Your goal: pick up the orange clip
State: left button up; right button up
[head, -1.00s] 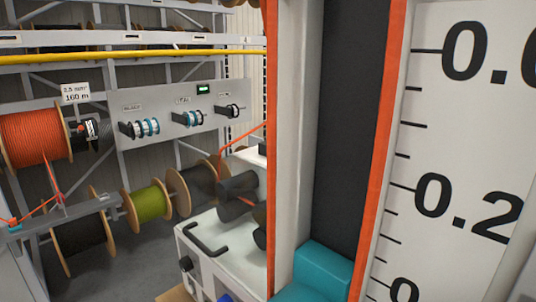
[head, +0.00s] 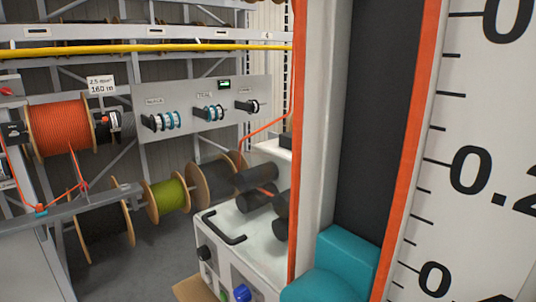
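I cannot make out an orange clip with certainty. A small orange-red piece (head: 83,186) shows on the grey bar (head: 65,207) at the left, where orange cable runs past; it is too small to tell if it is a clip or only cable. A small teal piece (head: 40,210) sits on the same bar, with orange cable at it. An orange cable reel (head: 62,130) hangs above the bar. Neither of my grippers shows in the head view.
A large upright panel with a number scale (head: 490,110) and orange edges blocks the right side. A teal block (head: 345,262) stands at its foot. A white machine with dark rollers (head: 252,180) stands in the middle. A green reel (head: 166,197) hangs behind.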

aim_at(39, 207)
jog(key=k+j+u, duration=0.1)
jog(key=j, duration=0.2)
jog(key=k+j+u, duration=0.1)
jog(key=j, duration=0.2)
jog(key=j+u, duration=0.15)
jog(key=j, duration=0.4)
jog(key=i+j+u, duration=0.2)
jog(key=j, duration=0.3)
jog(key=j+u, duration=0.15)
jog(key=j, duration=0.4)
jog(key=i+j+u, duration=0.3)
jog(key=i+j, duration=0.25)
jog(key=i+l+u, duration=0.25)
jog(key=i+l, duration=0.15)
jog(key=i, duration=0.15)
